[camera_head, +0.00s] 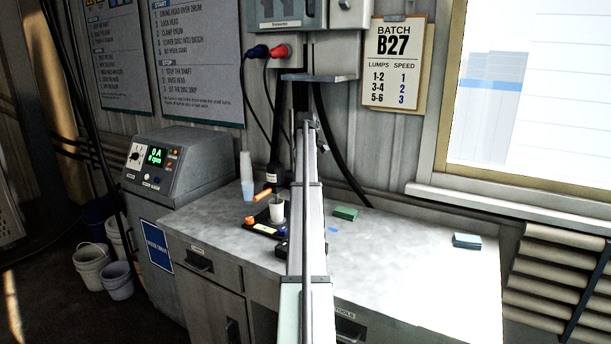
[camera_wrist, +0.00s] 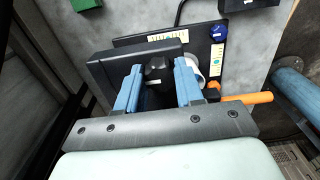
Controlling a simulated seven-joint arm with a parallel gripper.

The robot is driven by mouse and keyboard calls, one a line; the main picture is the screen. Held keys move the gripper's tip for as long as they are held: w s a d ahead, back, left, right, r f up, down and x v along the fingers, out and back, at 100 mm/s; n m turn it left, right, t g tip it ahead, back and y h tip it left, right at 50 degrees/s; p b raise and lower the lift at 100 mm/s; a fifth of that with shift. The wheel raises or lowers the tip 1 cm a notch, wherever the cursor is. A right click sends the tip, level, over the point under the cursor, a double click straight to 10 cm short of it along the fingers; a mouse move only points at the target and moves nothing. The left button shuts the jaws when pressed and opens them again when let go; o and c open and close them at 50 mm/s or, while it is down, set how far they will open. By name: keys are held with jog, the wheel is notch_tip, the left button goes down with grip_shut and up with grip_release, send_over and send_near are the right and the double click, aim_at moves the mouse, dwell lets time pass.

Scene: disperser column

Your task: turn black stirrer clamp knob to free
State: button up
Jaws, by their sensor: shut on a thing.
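In the wrist view, my gripper (camera_wrist: 158,70) has its two blue fingers on either side of a black knob (camera_wrist: 154,72) and is shut on it. The knob sits beside a dark block (camera_wrist: 113,72), which hides part of the surroundings. In the head view, my arm covers the gripper and the knob. The small stirrer stand has a dark base plate (camera_head: 262,230), which also shows in the wrist view (camera_wrist: 190,42) with a pale scale strip. A white cup (camera_head: 277,211) stands on it, partly behind the right finger in the wrist view (camera_wrist: 202,70).
An orange handle (camera_head: 262,195) sticks out near the cup and lies right of the fingers in the wrist view (camera_wrist: 250,98). A blue knob (camera_wrist: 218,31) is on the plate. Clear cups (camera_head: 246,176), a green block (camera_head: 346,214) and a teal block (camera_head: 467,240) stand on the bench (camera_head: 420,265).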

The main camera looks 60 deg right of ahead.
dwell(0.4)
jog(key=o, duration=1)
jog(key=shift+o, duration=0.2)
notch_tip(320, 180, up, 14)
jog(key=shift+f, duration=0.1)
